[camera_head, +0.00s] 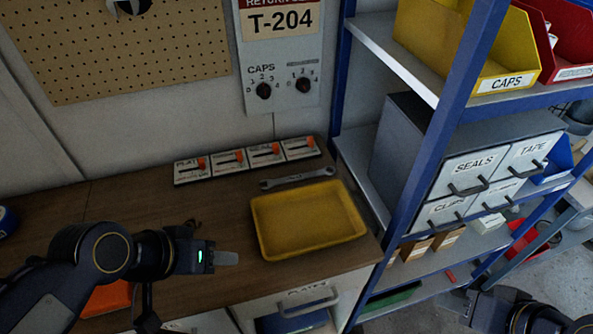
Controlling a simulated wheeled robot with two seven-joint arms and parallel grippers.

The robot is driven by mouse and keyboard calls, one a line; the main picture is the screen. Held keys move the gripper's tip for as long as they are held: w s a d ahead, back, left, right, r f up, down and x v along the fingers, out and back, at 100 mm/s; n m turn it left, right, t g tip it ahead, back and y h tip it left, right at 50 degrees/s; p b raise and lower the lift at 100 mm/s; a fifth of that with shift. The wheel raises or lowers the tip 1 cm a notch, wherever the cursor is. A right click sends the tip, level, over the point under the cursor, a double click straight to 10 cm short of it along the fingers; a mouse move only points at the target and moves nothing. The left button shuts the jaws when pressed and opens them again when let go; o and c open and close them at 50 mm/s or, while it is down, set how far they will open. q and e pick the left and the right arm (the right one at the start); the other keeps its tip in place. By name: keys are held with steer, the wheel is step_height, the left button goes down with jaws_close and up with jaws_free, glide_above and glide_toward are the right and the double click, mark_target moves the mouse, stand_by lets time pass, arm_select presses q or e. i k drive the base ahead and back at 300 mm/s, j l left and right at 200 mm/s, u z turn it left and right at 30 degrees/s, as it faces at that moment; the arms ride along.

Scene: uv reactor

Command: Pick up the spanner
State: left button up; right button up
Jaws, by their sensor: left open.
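A grey metal spanner (297,178) lies flat on the wooden bench, just behind a shallow yellow tray (262,225). Its open end points left and it is uncovered. My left gripper (226,258) is over the bench to the left of the tray, in front of and left of the spanner, apart from it. It is open and holds nothing that I can see. My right gripper (452,300) shows dark and small at the bottom right, in front of the shelf and far from the spanner; its jaws are unclear.
A row of white switch panels with orange levers (246,160) stands behind the spanner. A blue-framed shelf (433,150) with labelled drawers rises right of the bench. A panel marked T-204 (282,50) hangs on the wall. The bench between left gripper and panels is mostly clear.

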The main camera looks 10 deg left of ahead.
mark_target(272, 183)
steer(key=l+u, duration=0.3)
steer(key=l, duration=1.25)
steer(key=i+l+u, duration=0.1)
steer(key=i+l, duration=0.25)
steer(key=i, duration=0.15)
